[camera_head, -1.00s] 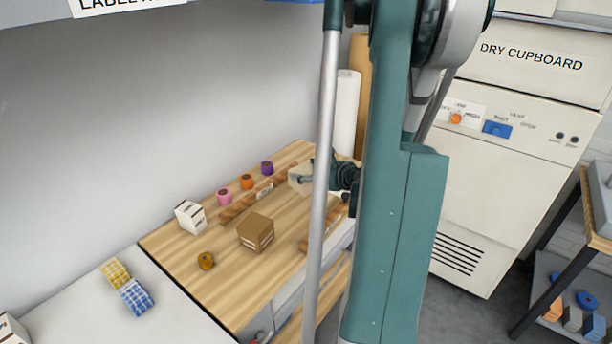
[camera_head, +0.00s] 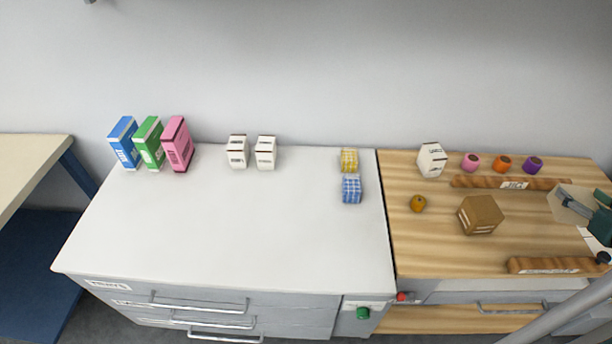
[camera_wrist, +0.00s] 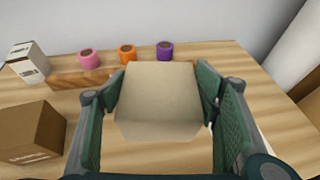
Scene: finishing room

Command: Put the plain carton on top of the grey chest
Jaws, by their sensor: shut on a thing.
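The plain carton (camera_wrist: 157,97), a beige box without marks, is between the two green fingers of my gripper (camera_wrist: 163,85) in the wrist view. My gripper is shut on it. In the head view the carton (camera_head: 562,214) and my gripper (camera_head: 580,206) are at the right edge, over the wooden bench; I cannot tell how far above the wood. The grey chest (camera_head: 230,230) has a white top and grey drawers and stands left of the bench. The middle and front of its top are bare.
On the chest top stand blue, green and pink boxes (camera_head: 176,144), two white cartons (camera_head: 266,152) and yellow and blue checked rolls (camera_head: 351,189). The bench holds a brown box (camera_head: 480,215), a white box (camera_head: 431,160), several tape rolls (camera_head: 501,164) and wooden strips (camera_head: 556,265).

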